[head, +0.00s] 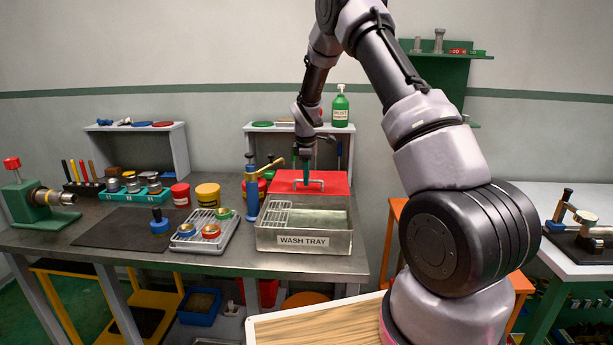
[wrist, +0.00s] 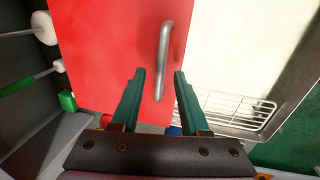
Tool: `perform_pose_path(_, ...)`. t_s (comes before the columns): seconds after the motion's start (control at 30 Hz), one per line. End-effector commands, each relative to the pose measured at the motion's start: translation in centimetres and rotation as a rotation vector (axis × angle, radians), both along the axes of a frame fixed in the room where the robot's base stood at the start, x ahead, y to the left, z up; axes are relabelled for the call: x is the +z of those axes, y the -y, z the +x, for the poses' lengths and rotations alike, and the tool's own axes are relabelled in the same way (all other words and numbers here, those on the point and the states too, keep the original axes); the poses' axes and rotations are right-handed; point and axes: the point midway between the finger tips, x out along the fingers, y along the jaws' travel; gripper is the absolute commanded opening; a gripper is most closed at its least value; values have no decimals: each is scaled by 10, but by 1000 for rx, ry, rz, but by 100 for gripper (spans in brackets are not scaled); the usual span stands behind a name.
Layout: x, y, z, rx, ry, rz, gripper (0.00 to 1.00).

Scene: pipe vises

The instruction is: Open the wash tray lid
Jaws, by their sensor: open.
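The wash tray (head: 305,241) is a grey metal box on the workbench, with its label on the front. Its inside shows, with liquid and a wire rack (head: 275,216); the rack also shows in the wrist view (wrist: 232,105). The red lid (head: 338,181) is raised at the tray's back edge, leaning up and clear of the opening. Its bar handle (wrist: 165,45) shows against the red face (wrist: 105,40) in the wrist view. My gripper (wrist: 159,72) is open at the handle, which appears between its green fingers. I cannot tell whether they touch it. In the head view my gripper (head: 304,172) is above the lid.
A rack with small round parts (head: 207,231) stands left of the tray. A blue post with a brass arm (head: 253,187) stands close at the tray's left. A shelf with a green bottle (head: 340,107) is behind. The dark mat (head: 117,229) has clear room.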

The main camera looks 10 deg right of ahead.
Motion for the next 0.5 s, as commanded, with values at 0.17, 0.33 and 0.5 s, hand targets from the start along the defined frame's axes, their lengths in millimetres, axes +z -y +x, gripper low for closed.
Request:
perform_pose_path(0.17,11,-1,-2,0,1,1,45)
perform_pose_path(0.33,43,-3,-7,0,3,1,45)
perform_pose_path(0.5,76,-4,-14,-1,3,0,45)
